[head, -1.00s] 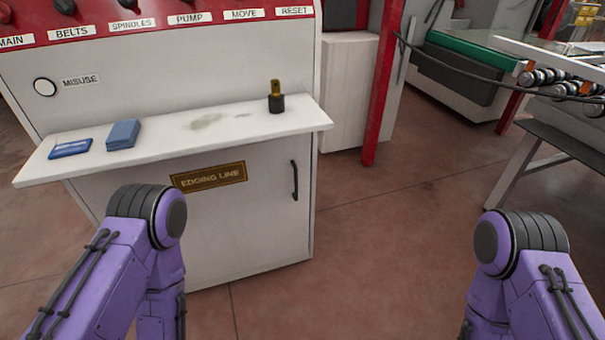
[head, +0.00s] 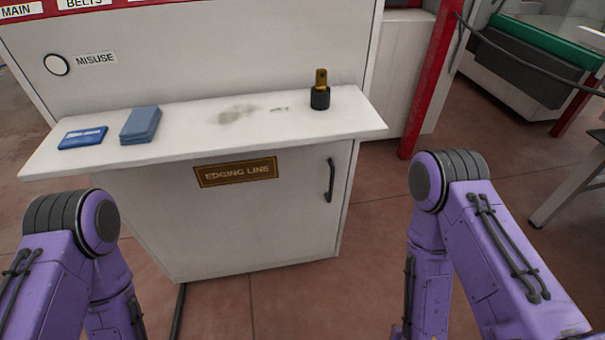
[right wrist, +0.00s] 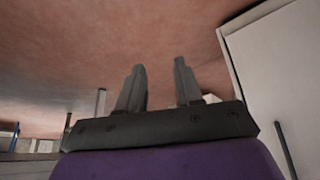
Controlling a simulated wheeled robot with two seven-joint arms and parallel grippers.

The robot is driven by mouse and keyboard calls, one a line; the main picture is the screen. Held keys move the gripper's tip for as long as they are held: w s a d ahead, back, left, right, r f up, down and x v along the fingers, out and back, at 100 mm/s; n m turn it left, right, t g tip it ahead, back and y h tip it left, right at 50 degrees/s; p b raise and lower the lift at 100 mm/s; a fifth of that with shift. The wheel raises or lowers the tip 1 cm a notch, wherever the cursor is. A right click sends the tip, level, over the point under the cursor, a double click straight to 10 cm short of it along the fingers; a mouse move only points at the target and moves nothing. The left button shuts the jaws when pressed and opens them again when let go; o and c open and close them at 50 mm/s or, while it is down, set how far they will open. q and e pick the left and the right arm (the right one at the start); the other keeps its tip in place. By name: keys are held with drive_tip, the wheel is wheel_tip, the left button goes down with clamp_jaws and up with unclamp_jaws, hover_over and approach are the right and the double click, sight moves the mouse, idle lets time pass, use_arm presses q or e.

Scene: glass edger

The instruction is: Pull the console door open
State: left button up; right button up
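The console door (head: 255,225) is a pale panel below the white shelf, and it looks shut. Its dark vertical handle (head: 330,180) is near the door's right edge. A brown "EDGING LINE" plate (head: 236,170) is at its top. In the right wrist view my right gripper (right wrist: 160,85) is open and empty, its two fingers apart. A pale panel (right wrist: 270,70) with a dark bar (right wrist: 285,150) is to its right, apart from the fingers. In the head view both my arms are bent at the lower sides, and neither gripper shows. My left gripper is out of sight.
The white shelf (head: 200,160) juts out above the door. On it are a blue packet (head: 82,138), a blue-grey block (head: 140,125) and a black and brass item (head: 320,92). A red post (head: 432,90) stands right of the console. The floor in front is clear.

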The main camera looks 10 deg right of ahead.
drive_tip(key=w+a+f+n+t+b, duration=0.1)
drive_tip(key=w+a+t+b, duration=0.1)
drive_tip(key=w, duration=0.3)
drive_tip(key=w+a+f+n+t+b, duration=0.1)
drive_tip(key=w+a+f, duration=0.1)
drive_tip(key=w, duration=0.3)
drive_tip(key=n+t+b, duration=0.2)
drive_tip(key=t+b, duration=0.6)
drive_tip(key=t, duration=0.3)
approach(332, 182)
drive_tip(key=w, duration=0.4)
drive_tip(key=w+d, duration=0.1)
drive_tip(key=w, duration=0.5)
drive_tip(key=shift+w+d+r, duration=0.15)
drive_tip(key=shift+w+d, duration=0.2)
drive_tip(key=shift+d, duration=0.05)
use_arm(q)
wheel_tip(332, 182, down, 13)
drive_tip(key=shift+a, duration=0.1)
use_arm(e)
drive_tip(key=shift+c, duration=0.3)
drive_tip(key=shift+s, duration=0.1)
clamp_jaws()
